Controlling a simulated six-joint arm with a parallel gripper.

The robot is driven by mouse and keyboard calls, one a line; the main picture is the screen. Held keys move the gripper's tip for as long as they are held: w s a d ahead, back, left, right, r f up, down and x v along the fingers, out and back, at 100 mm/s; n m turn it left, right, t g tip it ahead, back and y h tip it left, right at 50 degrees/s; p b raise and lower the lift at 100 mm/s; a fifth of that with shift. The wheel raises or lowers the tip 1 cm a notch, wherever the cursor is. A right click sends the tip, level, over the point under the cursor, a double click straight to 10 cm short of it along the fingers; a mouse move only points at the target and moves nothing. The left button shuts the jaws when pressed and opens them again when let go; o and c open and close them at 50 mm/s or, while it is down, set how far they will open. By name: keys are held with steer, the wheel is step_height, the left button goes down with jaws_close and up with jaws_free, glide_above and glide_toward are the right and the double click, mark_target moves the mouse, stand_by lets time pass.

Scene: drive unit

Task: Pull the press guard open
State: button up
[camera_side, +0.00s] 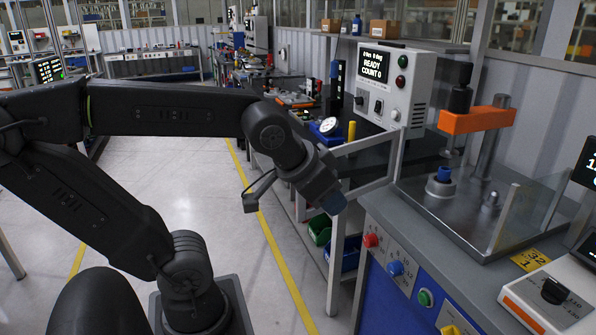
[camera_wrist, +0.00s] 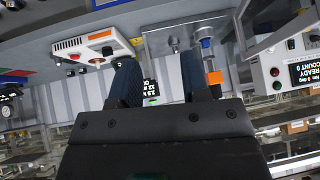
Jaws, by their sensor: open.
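The press (camera_side: 478,122) stands at the right of the side view, with an orange arm on a steel column above a grey base plate (camera_side: 445,215). A clear panel (camera_side: 525,215), which looks like the press guard, stands upright along the plate's right side. I cannot make out a handle on it. A blue part (camera_side: 444,174) sits in a round holder under the press. My gripper (camera_side: 333,203) hangs left of the bench, apart from the press and guard. In the wrist view, its two blue fingers (camera_wrist: 158,75) are spread with nothing held between them. The press's orange arm (camera_wrist: 214,78) shows beyond them.
A control box (camera_side: 392,88) reading "READY COUNT 0" stands behind the bench. Buttons (camera_side: 396,268) line the bench's front panel. A white instrument (camera_side: 550,292) sits at the front right. A grey frame (camera_side: 372,145) stands close behind my gripper. The floor to the left is clear.

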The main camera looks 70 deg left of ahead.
steer(key=s+d+f+g+h, duration=0.1)
steer(key=s+d+f+g, duration=0.15)
steer(key=s, duration=0.25)
steer(key=w+a+r+n+g, duration=0.2)
steer(key=w+a+r+n, duration=0.3)
steer(key=w+a, duration=0.25)
steer(key=w+a+n+h, duration=0.1)
steer(key=a+n, duration=0.2)
steer(key=a, duration=0.3)
steer(key=w+a+r+n+g+h, duration=0.1)
steer(key=w+a+n, duration=0.1)
steer(key=a, duration=0.5)
steer(key=w+a+n+g+h, duration=0.1)
steer(key=w+a+n, duration=0.1)
steer(key=a+n, duration=0.2)
steer(key=shift+w+a+r+n+g, duration=0.1)
steer(key=shift+a+n+g, duration=0.05)
steer(key=shift+a, duration=0.55)
steer(key=shift+a+r+n+g, duration=0.1)
steer(key=shift+a+n, duration=0.05)
steer(key=shift+a, duration=0.5)
steer(key=s+a+f+n+h, duration=0.2)
steer(key=s+a+n, duration=0.15)
steer(key=a, duration=0.65)
steer(key=x, duration=0.9)
steer(key=w+x, duration=0.1)
steer(key=x, duration=0.3)
steer(key=shift+d+f, duration=0.2)
steer(key=shift+d, duration=0.05)
jaws_close()
